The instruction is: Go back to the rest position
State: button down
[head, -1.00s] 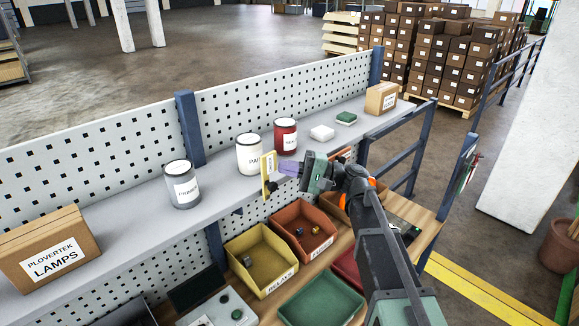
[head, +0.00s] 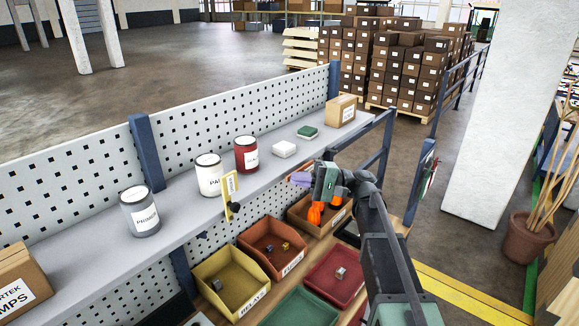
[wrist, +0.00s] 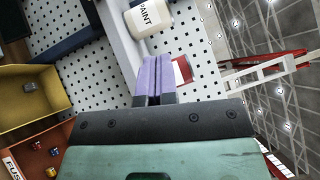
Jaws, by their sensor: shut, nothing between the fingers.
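My gripper (head: 299,179) has purple fingers pressed together with nothing between them. It hangs in front of the shelf edge, right of a yellow-and-white tag (head: 229,184) with a black knob at the shelf's front. In the wrist view the shut fingers (wrist: 153,78) point toward the shelf and the white perforated panel. A white paint can (wrist: 150,17) shows beyond them, and a red can (wrist: 183,70) is partly hidden behind them.
The shelf (head: 178,215) carries a grey can (head: 140,212), cartons and small boxes. Below are a yellow bin (head: 230,283), a rust-red bin (head: 273,248), a brown bin (head: 318,217), a red tray (head: 335,277) and a green tray (head: 300,308). A blue rail (head: 385,145) stands at the right end.

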jog(key=s+d+f+h+b, duration=0.5)
jog(key=s+f+h+b, duration=0.1)
jog(key=f, duration=0.7)
jog(key=s+d+f+t+h+b, duration=0.1)
jog(key=s+d+f+h+b, duration=0.3)
jog(key=f, duration=1)
jog(key=s+d+f+n+h+b, duration=0.1)
jog(key=s+d+f+h+b, duration=0.4)
jog(key=s+f+h+b, duration=0.4)
notch_tip(320, 180, down, 4)
jog(key=shift+s+d+f+h+b, duration=0.2)
jog(key=shift+s+d+h+b, duration=0.15)
jog(key=shift+s+b, duration=0.4)
